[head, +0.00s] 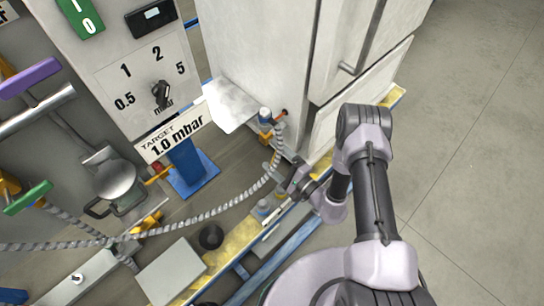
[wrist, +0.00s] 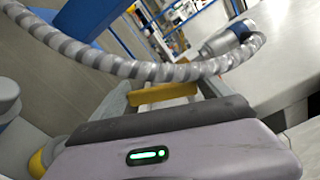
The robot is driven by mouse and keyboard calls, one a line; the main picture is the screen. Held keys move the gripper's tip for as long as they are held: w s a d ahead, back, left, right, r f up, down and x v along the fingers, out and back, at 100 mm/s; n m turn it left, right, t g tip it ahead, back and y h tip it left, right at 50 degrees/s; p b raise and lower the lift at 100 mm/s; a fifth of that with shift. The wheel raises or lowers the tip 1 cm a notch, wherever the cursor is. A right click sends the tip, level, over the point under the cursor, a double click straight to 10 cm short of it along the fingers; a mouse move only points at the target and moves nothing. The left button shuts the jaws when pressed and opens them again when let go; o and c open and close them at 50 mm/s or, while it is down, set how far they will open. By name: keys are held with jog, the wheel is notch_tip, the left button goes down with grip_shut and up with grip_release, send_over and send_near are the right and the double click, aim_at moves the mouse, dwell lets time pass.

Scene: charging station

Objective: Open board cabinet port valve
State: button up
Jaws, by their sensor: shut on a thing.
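My gripper (wrist: 163,92) is shut on a yellow bar (wrist: 165,93), which lies between its two grey fingers in the wrist view. The bar looks like a valve handle, but its joint to the valve body is hidden. In the head view my gripper (head: 299,181) is beside the lower front of the white cabinet (head: 252,50), close to the striped grey hose (head: 240,197). The hose rises to a fitting with blue and orange parts (head: 265,120) by the cabinet. In the wrist view the hose (wrist: 130,68) crosses just beyond the fingers and ends at a grey connector (wrist: 226,40).
A panel with a pressure dial (head: 160,93) and a "TARGET 1.0 mbar" sign (head: 174,132) stands left. A blue post (head: 187,162), a grey box (head: 172,272) and a yellow-and-blue floor frame (head: 235,245) lie below. The floor at right (head: 470,150) is clear.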

jog(key=shift+w+d+f+n, duration=0.1)
jog(key=shift+w+d+n, duration=0.05)
jog(key=shift+n, duration=0.6)
jog(key=shift+w+d+f+n, duration=0.15)
jog(key=shift+n, duration=0.55)
jog(key=shift+w+d+f+n, duration=0.1)
jog(key=shift+w+d+n, duration=0.05)
jog(key=shift+n, duration=0.6)
jog(key=o, duration=1.9)
jog(key=p+v, duration=0.4)
jog(key=v, duration=1.3)
jog(key=shift+s+d+p, duration=0.15)
jog(key=shift+p, duration=0.25)
